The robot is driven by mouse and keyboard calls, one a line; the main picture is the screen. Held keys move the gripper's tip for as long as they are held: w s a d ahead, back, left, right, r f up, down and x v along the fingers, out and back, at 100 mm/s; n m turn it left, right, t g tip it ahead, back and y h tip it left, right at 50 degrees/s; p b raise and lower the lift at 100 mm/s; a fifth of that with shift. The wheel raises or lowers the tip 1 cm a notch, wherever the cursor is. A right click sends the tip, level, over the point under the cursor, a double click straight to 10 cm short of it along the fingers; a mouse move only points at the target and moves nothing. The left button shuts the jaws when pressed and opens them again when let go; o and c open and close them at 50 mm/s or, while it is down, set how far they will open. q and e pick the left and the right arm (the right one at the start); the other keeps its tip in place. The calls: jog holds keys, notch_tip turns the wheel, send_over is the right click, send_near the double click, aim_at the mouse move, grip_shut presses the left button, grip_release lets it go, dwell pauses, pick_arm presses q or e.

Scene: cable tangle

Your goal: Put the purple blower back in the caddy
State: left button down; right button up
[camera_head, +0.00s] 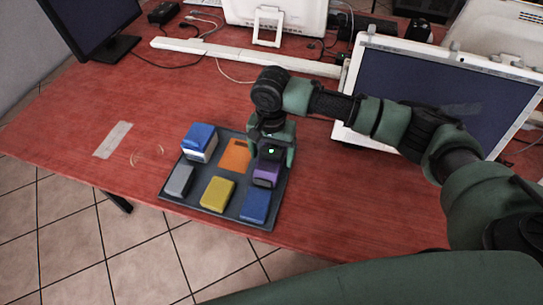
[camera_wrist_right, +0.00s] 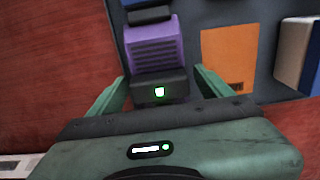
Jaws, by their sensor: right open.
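The purple blower (camera_head: 266,175) has a ridged purple body with dark ends and lies at the right side of the dark grey caddy (camera_head: 236,219). In the right wrist view the blower (camera_wrist_right: 153,45) is upright in the picture against the dark caddy surface (camera_wrist_right: 192,20). I cannot tell whether it sits fully down in its place. My right gripper (camera_head: 271,160) is over the blower's far end and hides part of it. Its open fingers (camera_wrist_right: 160,88) stand either side of the blower's dark near end, with gaps visible. My left gripper is out of view.
The caddy also holds a blue-and-white box (camera_head: 199,142), a flat orange piece (camera_head: 235,156), a grey block (camera_head: 180,181), a yellow block (camera_head: 217,193) and a blue block (camera_head: 256,205). A monitor (camera_head: 435,100) stands behind my right arm. The red table (camera_head: 70,130) is mostly clear at left.

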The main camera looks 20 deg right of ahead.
aim_at(271, 151)
notch_tip(271, 151, up, 11)
jog(key=shift+f, duration=0.1)
jog(key=shift+f, duration=0.1)
dwell(0.6)
